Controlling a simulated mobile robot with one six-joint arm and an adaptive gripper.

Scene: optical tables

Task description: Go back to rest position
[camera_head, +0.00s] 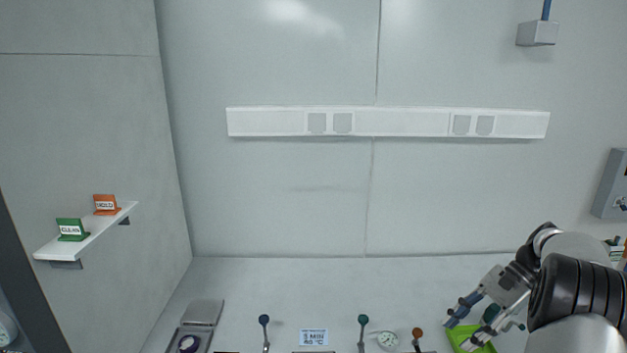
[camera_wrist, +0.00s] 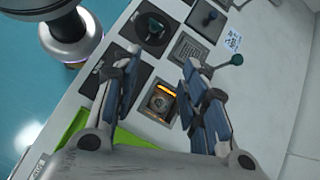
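My gripper (camera_head: 462,322) is at the lower right in the head view, above a bright green tray (camera_head: 484,347) at the table's right side. In the wrist view my gripper (camera_wrist: 158,95) has its two blue-padded fingers spread well apart. Nothing is held between them. The green tray (camera_wrist: 72,128) shows partly behind the fingers. A small square device (camera_wrist: 160,103) with an orange strip lies on the table beyond the gap between the fingers.
A green-knobbed lever (camera_head: 363,320), a blue-knobbed lever (camera_head: 264,321), a round dial (camera_head: 388,340) and a sign (camera_head: 313,338) stand along the table (camera_head: 240,280). A wall shelf (camera_head: 85,236) holds two small cards. The table's back strip is clear.

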